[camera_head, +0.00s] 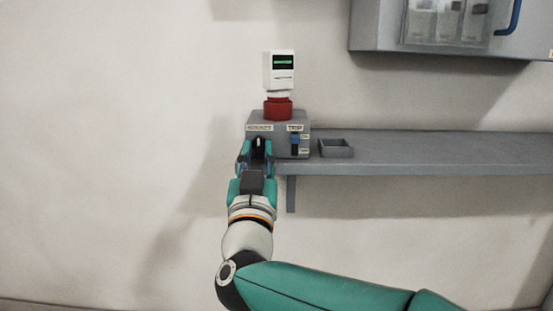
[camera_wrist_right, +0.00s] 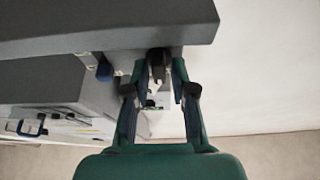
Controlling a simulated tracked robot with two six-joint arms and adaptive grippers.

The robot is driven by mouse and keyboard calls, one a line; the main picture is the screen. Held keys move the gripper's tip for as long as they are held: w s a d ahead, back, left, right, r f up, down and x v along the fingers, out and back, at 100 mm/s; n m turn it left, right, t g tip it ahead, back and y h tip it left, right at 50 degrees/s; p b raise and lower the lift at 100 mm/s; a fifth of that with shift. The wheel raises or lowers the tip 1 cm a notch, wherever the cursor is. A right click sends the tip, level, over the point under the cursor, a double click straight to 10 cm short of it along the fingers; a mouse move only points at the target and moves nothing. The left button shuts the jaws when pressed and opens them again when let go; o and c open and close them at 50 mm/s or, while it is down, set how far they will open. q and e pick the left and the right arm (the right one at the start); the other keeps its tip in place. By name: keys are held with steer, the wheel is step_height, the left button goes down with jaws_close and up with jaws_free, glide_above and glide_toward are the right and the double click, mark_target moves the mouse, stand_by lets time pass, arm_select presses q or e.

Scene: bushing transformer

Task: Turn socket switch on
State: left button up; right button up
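The grey socket box (camera_head: 278,127) stands at the left end of the shelf, with a label at each side of its front. A dark switch with a light tip (camera_head: 259,142) is below the left label; it also shows in the right wrist view (camera_wrist_right: 156,68). My right gripper (camera_head: 257,152) is in front of this switch. In the right wrist view its two fingers (camera_wrist_right: 158,80) are apart, one on each side of the switch, with narrow gaps showing. I cannot tell whether either finger touches it. My left gripper is not in view.
A blue switch (camera_head: 295,144) is on the box, right of my gripper. A red and white device with a green display (camera_head: 279,75) stands on top. A small open tray (camera_head: 336,149) is on the grey shelf (camera_head: 430,152). A wall cabinet (camera_head: 375,25) hangs at upper right.

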steer(key=shift+s, duration=0.1)
steer(key=v, duration=1.2)
